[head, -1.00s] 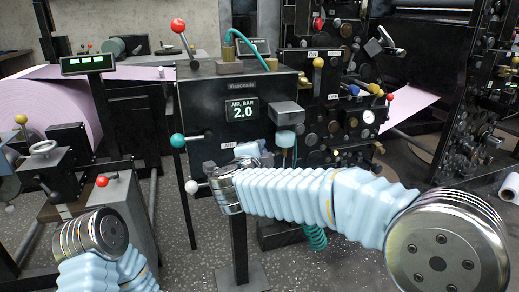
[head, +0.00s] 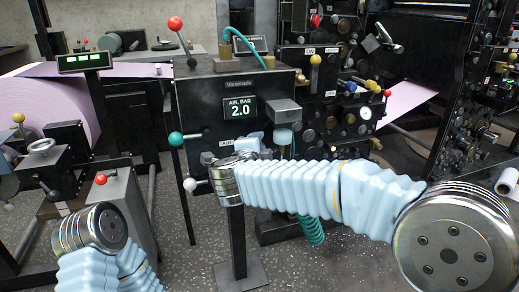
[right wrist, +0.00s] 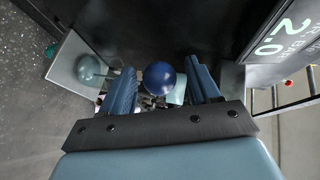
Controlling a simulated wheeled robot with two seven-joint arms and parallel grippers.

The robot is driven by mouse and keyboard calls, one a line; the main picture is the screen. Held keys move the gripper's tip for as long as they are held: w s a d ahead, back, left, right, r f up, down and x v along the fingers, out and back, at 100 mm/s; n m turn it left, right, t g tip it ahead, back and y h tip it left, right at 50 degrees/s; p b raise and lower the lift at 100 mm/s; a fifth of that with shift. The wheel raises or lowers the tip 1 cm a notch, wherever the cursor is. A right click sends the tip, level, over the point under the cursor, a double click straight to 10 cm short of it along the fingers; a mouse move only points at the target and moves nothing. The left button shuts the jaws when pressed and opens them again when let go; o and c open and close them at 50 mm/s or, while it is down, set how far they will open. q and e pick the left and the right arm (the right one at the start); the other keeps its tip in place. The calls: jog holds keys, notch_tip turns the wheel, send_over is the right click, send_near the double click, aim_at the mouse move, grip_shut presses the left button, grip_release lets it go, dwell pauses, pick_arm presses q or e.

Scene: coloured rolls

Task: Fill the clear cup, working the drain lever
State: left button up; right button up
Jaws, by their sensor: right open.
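My right gripper (right wrist: 162,88) is open. In the right wrist view its two blue fingers stand on either side of a dark blue ball knob (right wrist: 160,78); I cannot tell whether they touch it. A pale cylindrical part (right wrist: 178,92) shows partly behind the knob. A rounded, see-through greenish shape (right wrist: 90,68), perhaps the clear cup, shows against a light grey plate at the left. In the head view my right forearm and wrist hide most of that area in front of the black "AIR BAR 2.0" cabinet (head: 205,105). My left gripper is out of view.
A teal ball knob (head: 176,139) and a white ball knob (head: 190,185) stick out at the cabinet's left. A red-knobbed lever (head: 175,23) stands on top. A grey block with a pale bowl (head: 284,137) juts from its front. A pink roll (head: 50,105) lies far left.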

jog(key=v, duration=1.3)
jog(key=shift+b, duration=0.35)
jog(key=shift+f, duration=0.1)
dwell(6.2)
